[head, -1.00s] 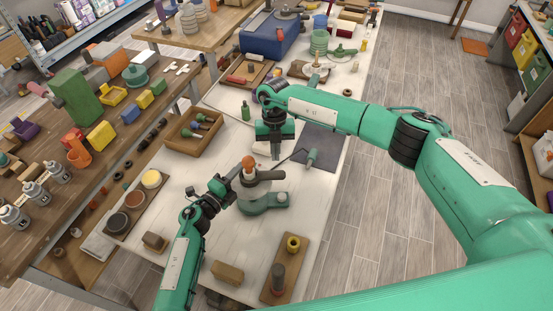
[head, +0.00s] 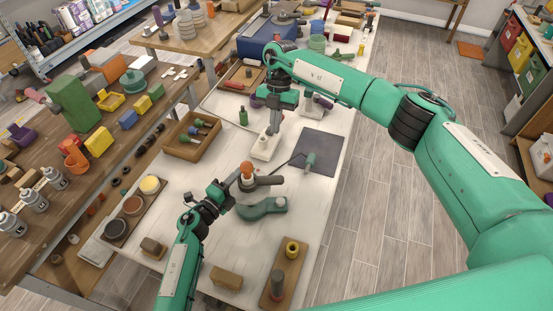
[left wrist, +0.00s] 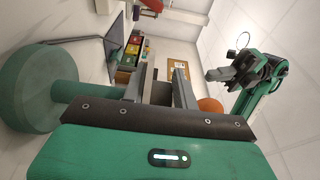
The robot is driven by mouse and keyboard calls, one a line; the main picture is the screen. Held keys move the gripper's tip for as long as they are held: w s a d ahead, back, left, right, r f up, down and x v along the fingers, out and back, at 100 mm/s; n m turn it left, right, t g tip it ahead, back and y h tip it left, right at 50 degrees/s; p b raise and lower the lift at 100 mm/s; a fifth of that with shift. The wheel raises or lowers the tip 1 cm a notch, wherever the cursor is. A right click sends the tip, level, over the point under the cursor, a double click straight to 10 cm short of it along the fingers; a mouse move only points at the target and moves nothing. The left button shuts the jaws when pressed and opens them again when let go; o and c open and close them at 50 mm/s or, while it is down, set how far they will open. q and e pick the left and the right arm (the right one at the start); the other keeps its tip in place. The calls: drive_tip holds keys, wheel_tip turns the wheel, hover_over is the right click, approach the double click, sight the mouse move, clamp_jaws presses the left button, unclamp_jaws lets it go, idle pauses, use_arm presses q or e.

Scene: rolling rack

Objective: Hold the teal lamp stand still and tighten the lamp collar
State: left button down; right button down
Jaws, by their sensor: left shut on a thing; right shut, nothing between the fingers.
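The teal lamp stand (head: 258,210) stands on the white bench, its teal base and post also in the left wrist view (left wrist: 38,88). A grey collar (head: 266,182) with an arm to the right sits above the base, under an orange top (head: 246,168). My left gripper (head: 236,180) comes in from the left at the upper stand. In the left wrist view its fingers (left wrist: 160,92) are shut around a dark grey part below the orange top; whether post or collar I cannot tell. My right gripper (head: 272,130) points down, shut and empty, beyond the stand and apart from it.
A pale block (head: 264,147) lies by my right fingertips. A dark mat (head: 318,152) lies to the right, a wooden tray of tools (head: 188,152) to the left. Wooden blocks (head: 226,277) and a board with a yellow ring (head: 281,278) lie at the near end.

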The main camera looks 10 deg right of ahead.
use_arm(q)
drive_tip(key=shift+f, duration=0.1)
use_arm(e)
drive_tip(key=w+d+f+m+y, duration=0.1)
drive_tip(key=d+f+m+y, duration=0.2)
drive_tip(key=m, duration=0.9)
drive_tip(key=s+a+f, duration=0.3)
drive_tip(key=s+f, duration=0.4)
drive_tip(key=shift+s+a+f+g, duration=0.25)
drive_tip(key=shift+f+g, duration=0.1)
drive_tip(key=shift+g, duration=0.05)
